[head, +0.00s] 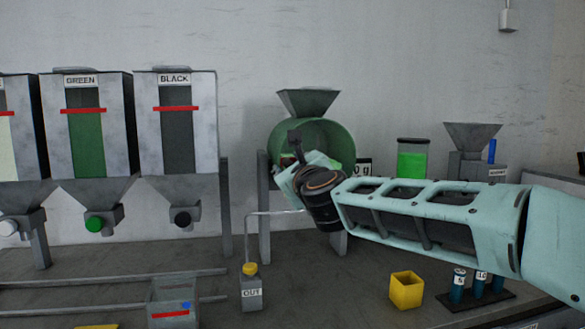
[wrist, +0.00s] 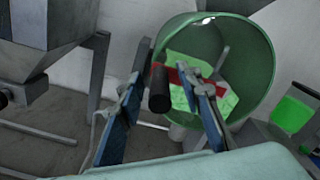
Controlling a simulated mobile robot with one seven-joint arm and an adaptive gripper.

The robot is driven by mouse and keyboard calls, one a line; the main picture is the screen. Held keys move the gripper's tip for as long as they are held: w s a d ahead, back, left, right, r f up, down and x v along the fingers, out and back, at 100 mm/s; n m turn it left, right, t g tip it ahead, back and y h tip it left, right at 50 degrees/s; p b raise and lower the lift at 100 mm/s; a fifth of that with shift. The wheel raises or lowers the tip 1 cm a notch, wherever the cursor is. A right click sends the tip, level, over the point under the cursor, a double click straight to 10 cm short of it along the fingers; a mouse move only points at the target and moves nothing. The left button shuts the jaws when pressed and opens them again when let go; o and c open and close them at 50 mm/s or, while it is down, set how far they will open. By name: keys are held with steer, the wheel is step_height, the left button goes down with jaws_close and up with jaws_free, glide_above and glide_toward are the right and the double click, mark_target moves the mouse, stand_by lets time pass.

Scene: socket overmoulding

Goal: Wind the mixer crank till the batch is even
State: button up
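The mixer is a green drum (head: 345,138) with a grey funnel (head: 308,102) above it, on grey legs. The batch looks uneven there. A dark cylindrical crank handle (wrist: 159,96) stands in front of the drum. My gripper (wrist: 158,80) has its two blue-sided fingers apart, one on each side of the handle in this view; contact is not clear. In the head view my gripper (head: 292,160) is at the drum's front and hides most of the crank.
Hoppers labelled GREEN (head: 86,135) and BLACK (head: 177,130) stand left. A grey OUT bottle (head: 252,292) with a yellow cap stands below the mixer. A yellow cup (head: 406,291), a rack of blue vials (head: 478,292) and a green-filled jar (head: 412,163) are to the right.

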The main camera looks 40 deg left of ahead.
steer(key=v, duration=0.7)
steer(key=shift+a, duration=0.1)
stand_by(0.5)
